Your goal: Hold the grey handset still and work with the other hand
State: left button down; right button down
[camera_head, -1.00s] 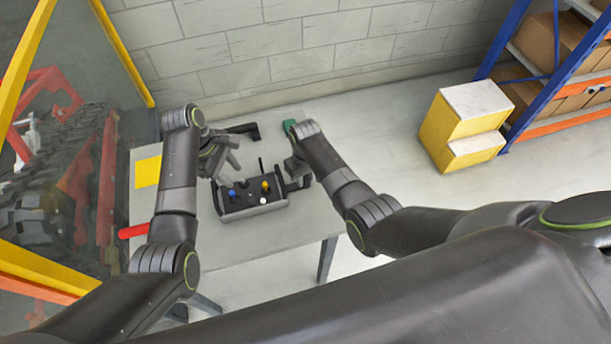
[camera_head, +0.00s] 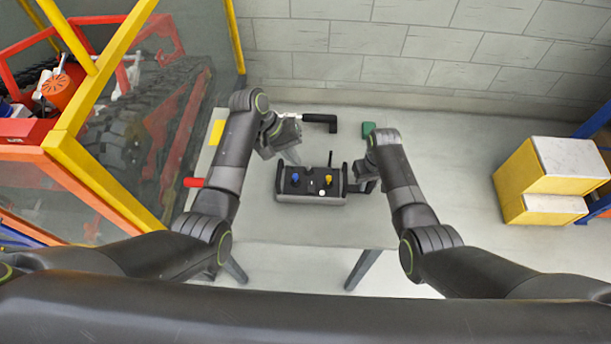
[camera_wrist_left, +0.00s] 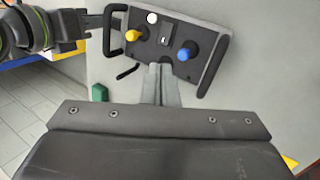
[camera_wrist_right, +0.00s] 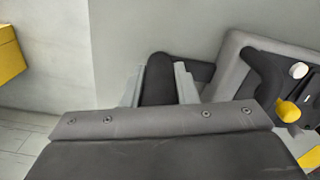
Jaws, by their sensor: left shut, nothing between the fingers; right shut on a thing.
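My right gripper (camera_wrist_right: 160,82) is shut on a black grip (camera_wrist_right: 160,92) at the handset's right side. My left gripper (camera_wrist_left: 162,72) is shut and empty, its fingertips at the far edge of the handset, between the lever and the blue knob. I cannot tell whether they touch it.
On the table are a black angled tool (camera_head: 322,119) and a green block (camera_head: 368,129) at the back, and a yellow sheet (camera_head: 217,132) and a red bar (camera_head: 193,182) at the left. Yellow boxes (camera_head: 545,180) stand on the floor to the right.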

pick_arm(q)
jog(key=a+r+m+h, duration=0.1)
jog(key=m, duration=0.5)
jog(key=s+a+m+t+h, duration=0.1)
jog(key=m, duration=0.6)
jog(key=s+a+r+m+h, duration=0.1)
jog(key=m, duration=0.6)
jog(key=shift+s+a+r+h, duration=0.15)
jog(key=shift+a+r+h, duration=0.15)
jog(key=shift+a+h, duration=0.1)
send_over(315, 182)
jog(key=a, duration=0.3)
jog(key=shift+t, duration=0.3)
jog(key=f, duration=0.4)
jog(key=s+f, duration=0.1)
jog(key=f, duration=0.1)
jog(key=shift+a+f, duration=0.1)
jog(key=shift+f, duration=0.2)
jog(key=f, duration=0.3)
jog(key=shift+w+d, duration=0.2)
jog(key=shift+d, duration=0.05)
jog(key=shift+w+f, duration=0.15)
jog(key=shift+f, duration=0.6)
